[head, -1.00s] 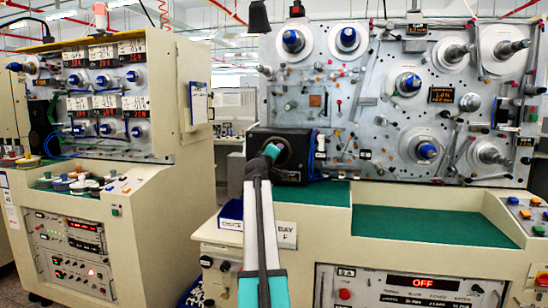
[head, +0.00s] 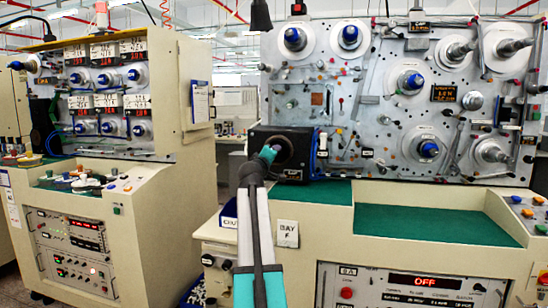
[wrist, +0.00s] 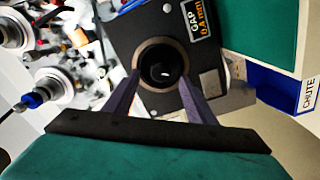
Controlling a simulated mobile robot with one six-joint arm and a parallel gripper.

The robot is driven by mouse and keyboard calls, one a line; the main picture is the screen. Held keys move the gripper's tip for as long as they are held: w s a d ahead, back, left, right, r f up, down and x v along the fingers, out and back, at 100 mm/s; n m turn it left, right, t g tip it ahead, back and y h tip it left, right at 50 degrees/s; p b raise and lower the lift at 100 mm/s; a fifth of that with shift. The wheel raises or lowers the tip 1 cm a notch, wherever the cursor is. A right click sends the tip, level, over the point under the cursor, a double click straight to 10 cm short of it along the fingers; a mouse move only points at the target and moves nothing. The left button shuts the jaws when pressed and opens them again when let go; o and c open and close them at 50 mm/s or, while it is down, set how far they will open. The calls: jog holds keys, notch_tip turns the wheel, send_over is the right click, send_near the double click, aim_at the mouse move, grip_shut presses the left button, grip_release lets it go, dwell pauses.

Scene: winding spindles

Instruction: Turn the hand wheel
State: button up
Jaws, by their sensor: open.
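A black box (head: 262,141) on the front of the winding machine carries a round part with a brownish rim and a dark round centre, which I take for the hand wheel (wrist: 159,66). In the wrist view the box bears a label reading GAP 0.4 mm. My gripper (wrist: 159,77) is open, its two dark fingers on either side of the dark centre and overlapping the rim. I cannot tell whether they touch it. In the head view my teal gripper (head: 268,153) points at the box and hides part of the round part.
Spindles with blue or metal hubs (head: 410,81) stick out of the grey panel to the right. Green mats (head: 430,223) cover the ledges below. A blue chute bin (wrist: 285,93) lies close beside the box. Another cream machine (head: 100,180) stands at the left.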

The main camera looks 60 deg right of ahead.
jog(key=v, duration=0.7)
jog(key=shift+s, duration=0.2)
dwell(0.4)
